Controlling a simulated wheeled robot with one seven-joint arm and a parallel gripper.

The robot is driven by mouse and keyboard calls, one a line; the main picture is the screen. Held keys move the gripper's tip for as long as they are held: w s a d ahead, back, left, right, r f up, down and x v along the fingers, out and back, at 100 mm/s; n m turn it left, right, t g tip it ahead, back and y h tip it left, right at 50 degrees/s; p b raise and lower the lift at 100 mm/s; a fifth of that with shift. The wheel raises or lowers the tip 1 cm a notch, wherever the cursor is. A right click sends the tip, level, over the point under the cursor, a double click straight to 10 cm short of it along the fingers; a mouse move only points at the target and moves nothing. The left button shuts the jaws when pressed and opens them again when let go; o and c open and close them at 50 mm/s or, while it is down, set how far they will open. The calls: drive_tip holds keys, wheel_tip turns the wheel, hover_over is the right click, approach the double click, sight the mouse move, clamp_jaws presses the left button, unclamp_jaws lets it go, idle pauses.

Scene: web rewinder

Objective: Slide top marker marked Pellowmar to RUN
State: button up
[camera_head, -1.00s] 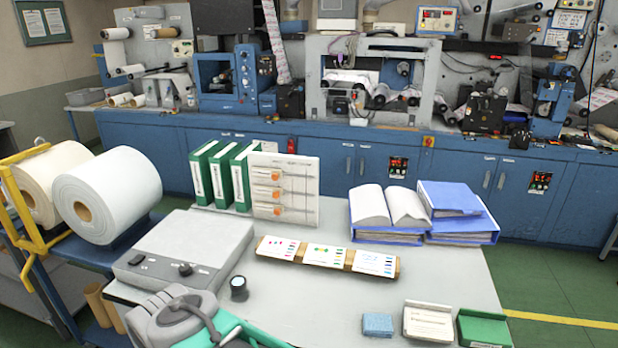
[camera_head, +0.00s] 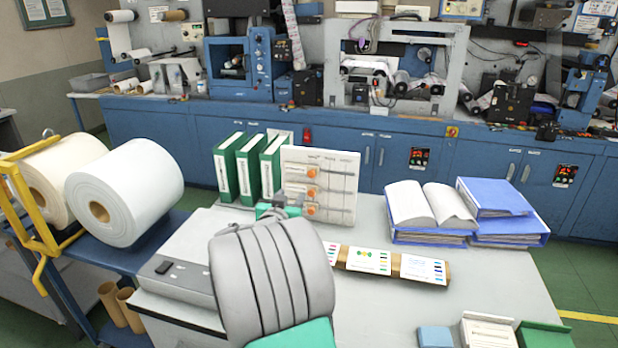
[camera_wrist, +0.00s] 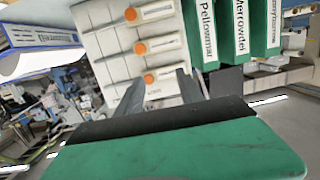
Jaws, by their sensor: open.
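A white upright board (camera_head: 345,172) stands on the table with three orange markers on horizontal slots, stacked one above another. The top marker (camera_head: 312,170) sits near the left part of its slot. The wrist view is upside down, so this top marker is the lowest orange knob (camera_wrist: 149,78) there. Small labels sit beside the knobs; their text and the heading text are too small to read. My gripper (camera_head: 280,205) is at the board's lower left, partly hidden by my arm. In the wrist view my open gripper (camera_wrist: 158,77) has the top knob between its fingertips in the picture; contact cannot be told.
Green binders (camera_head: 248,168) stand just left of the board; one reads Pellowmar in the wrist view (camera_wrist: 207,35). An open book (camera_head: 430,206) and blue binders (camera_head: 500,215) lie to the right. A strip of colour cards (camera_head: 368,260) lies in front.

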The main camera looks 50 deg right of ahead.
sight(311, 174)
drive_tip(key=d, duration=0.3)
drive_tip(key=w+d+r+h+p, duration=0.1)
drive_tip(key=d, duration=0.3)
drive_tip(key=d+h+p, duration=0.1)
drive_tip(key=d, duration=0.2)
drive_tip(key=shift+w+d+r, duration=0.2)
drive_tip(key=shift+d+r, duration=0.1)
drive_tip(key=shift+d, duration=0.05)
clamp_jaws()
idle(0.8)
